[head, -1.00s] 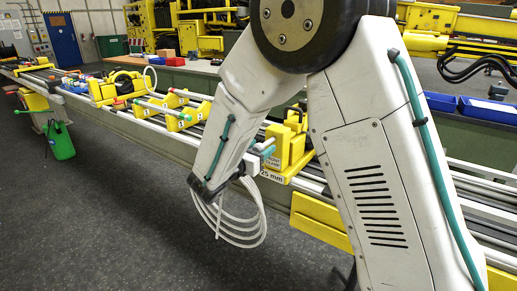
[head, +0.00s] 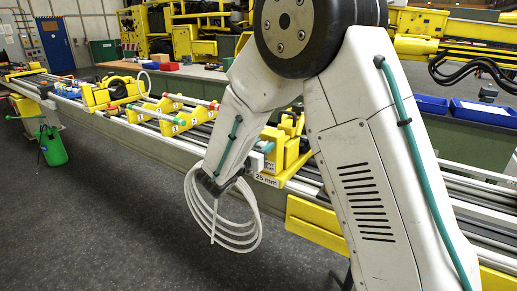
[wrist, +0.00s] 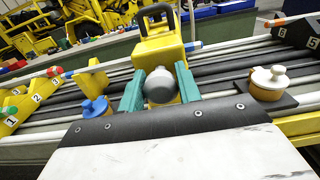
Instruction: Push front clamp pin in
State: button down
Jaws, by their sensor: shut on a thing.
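The front clamp is a yellow block (wrist: 158,45) with a black handle on top, right ahead in the wrist view. A grey rounded pin head (wrist: 160,86) sticks out of its near face. My gripper (wrist: 160,84) has two teal fingers, one on each side of the pin head, shut on it. In the head view the yellow clamp (head: 287,147) stands on the rail beam just right of my wrist. My gripper (head: 262,148) is mostly hidden there by my arm. How deep the pin sits in the clamp is hidden.
The long rail beam (head: 135,122) runs from far left to lower right, with more yellow brackets (head: 165,115) on it. A coiled white hose (head: 225,225) hangs below my wrist. The floor in front is clear.

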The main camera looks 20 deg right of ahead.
jog(key=c, duration=1)
grip_release()
jog(key=shift+w+d, duration=0.15)
jog(key=shift+d, duration=0.1)
jog(key=shift+a, duration=0.1)
jog(key=shift+a, duration=0.1)
jog(key=v, duration=0.7)
jog(key=shift+s+a, duration=0.25)
jog(key=shift+s, duration=0.05)
